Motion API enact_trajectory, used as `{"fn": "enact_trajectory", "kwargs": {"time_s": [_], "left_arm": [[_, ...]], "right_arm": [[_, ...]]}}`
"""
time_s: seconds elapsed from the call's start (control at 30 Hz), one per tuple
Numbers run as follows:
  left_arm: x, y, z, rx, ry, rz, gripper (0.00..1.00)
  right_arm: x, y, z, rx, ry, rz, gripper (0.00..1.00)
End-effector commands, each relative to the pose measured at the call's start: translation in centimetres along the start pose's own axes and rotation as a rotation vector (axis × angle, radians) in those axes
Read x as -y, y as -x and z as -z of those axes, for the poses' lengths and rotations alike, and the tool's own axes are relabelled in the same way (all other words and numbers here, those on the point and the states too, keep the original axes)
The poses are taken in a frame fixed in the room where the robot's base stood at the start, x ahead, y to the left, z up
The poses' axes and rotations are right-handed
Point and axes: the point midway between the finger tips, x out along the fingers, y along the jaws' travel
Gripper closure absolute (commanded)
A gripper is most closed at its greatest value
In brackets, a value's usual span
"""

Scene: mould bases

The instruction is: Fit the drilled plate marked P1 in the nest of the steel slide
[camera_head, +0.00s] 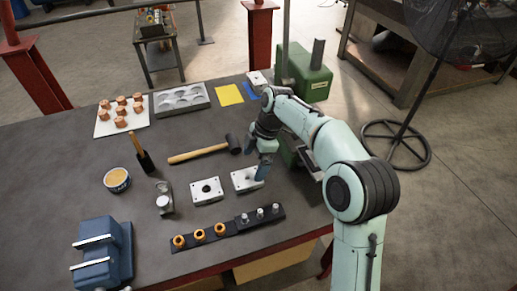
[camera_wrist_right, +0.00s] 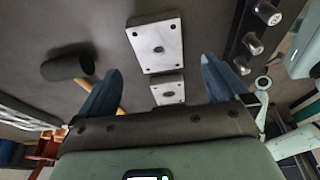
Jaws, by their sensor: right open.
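Two pale drilled plates lie on the dark bench: the right plate (camera_head: 241,183) beside my gripper, and the left plate (camera_head: 207,196) with a larger central hole. No P1 mark is readable on either. In the right wrist view the right plate (camera_wrist_right: 156,56) shows large between and beyond the fingertips, with the left plate (camera_wrist_right: 168,99) below it. My right gripper (camera_head: 265,160) is open, its fingers at the right plate's right side; its spread fingers also show in the wrist view (camera_wrist_right: 161,65), holding nothing. The steel slide cannot be made out clearly; my right arm hides part of that area. My left gripper is out of view.
A black strip with orange bushings (camera_head: 200,235) and metal pins (camera_head: 261,213) lies in front of the plates. A mallet (camera_head: 205,153) lies behind. A blue vise (camera_head: 100,255) and a round tub (camera_head: 117,180) stand left. A green machine (camera_head: 305,80) stands at the back.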

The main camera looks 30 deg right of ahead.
Motion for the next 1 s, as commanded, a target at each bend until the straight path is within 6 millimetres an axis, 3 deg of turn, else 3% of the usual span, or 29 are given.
{"fn": "enact_trajectory", "kwargs": {"time_s": [0.1, 0.3, 0.5, 0.77, 0.8, 0.83, 1.0], "left_arm": [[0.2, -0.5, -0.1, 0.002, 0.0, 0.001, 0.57], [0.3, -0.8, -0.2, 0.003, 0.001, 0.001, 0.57], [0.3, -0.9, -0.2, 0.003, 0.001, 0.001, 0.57], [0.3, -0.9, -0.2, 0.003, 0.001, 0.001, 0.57], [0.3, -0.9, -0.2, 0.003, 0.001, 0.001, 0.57], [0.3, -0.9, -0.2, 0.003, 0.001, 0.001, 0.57], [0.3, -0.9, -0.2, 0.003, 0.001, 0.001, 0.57]], "right_arm": [[0.1, -2.6, 0.0, 0.001, 0.001, 0.005, 0.0], [0.1, -5.4, 0.0, 0.0, 0.0, 0.003, 0.0], [0.0, -6.6, 0.0, 0.0, 0.0, 0.001, 0.0], [0.0, -6.7, 0.0, 0.0, 0.0, 0.0, 0.0], [0.0, -6.7, 0.0, 0.0, 0.0, 0.0, 0.03], [0.0, -6.7, 0.0, 0.0, 0.0, 0.0, 0.13], [0.0, -6.7, 0.0, 0.0, 0.0, 0.0, 0.68]]}}
